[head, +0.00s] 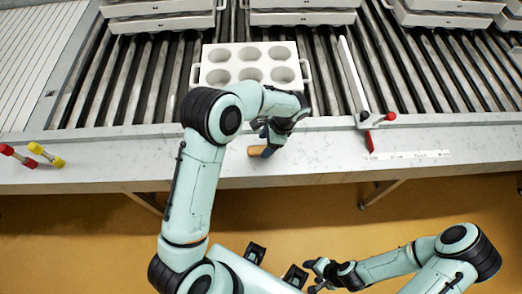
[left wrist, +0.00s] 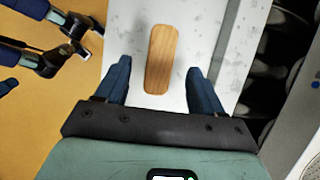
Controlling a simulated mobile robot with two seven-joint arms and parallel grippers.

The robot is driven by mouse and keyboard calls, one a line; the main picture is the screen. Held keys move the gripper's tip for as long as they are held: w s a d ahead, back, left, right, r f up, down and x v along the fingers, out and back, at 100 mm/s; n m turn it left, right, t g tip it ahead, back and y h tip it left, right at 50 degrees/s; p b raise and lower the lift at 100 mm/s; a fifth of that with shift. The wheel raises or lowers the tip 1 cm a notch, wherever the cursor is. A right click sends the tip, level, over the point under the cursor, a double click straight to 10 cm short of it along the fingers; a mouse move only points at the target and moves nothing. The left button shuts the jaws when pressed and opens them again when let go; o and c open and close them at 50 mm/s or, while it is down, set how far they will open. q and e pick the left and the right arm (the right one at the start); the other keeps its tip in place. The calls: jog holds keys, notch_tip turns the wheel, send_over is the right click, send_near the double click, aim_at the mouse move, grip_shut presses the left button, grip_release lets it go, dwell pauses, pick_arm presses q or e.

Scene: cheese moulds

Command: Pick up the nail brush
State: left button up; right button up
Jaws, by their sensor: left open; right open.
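The nail brush shows as a wooden, rounded oblong block (left wrist: 160,58) lying on the pale speckled ledge. In the head view its wooden end (head: 256,151) shows just left of my left gripper (head: 267,140), which hides the rest. In the left wrist view my left gripper (left wrist: 157,68) is open, its blue fingers apart on either side of the block's near end. I see no contact, and its height above the ledge is unclear. My right gripper (head: 318,274) is open and empty, low over the yellow floor, well away from the brush.
A white mould block with several round cups (head: 249,62) stands on the rollers behind my left arm. Right of it are a long white bar (head: 352,72) and a red-handled tool (head: 370,137). Red and yellow-ended tools (head: 45,155) lie far left. The ledge between is mostly clear.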

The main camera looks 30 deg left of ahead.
aim_at(261, 149)
pick_arm(q)
jog(key=x, duration=0.4)
jog(key=shift+w+d+f, duration=0.1)
jog(key=shift+w+f, duration=0.05)
jog(key=shift+f, duration=0.15)
jog(key=c, duration=1.2)
jog(key=shift+o, duration=0.2)
jog(key=shift+r, duration=0.2)
notch_tip(261, 149, up, 20)
jog(key=p, duration=0.1)
jog(key=shift+f+p, duration=0.15)
jog(key=shift+p, duration=0.15)
pick_arm(e)
jog(key=shift+w+r, duration=0.65)
jog(key=shift+r, duration=0.35)
pick_arm(q)
jog(key=shift+o, duration=1.4)
jog(key=shift+c, duration=0.4)
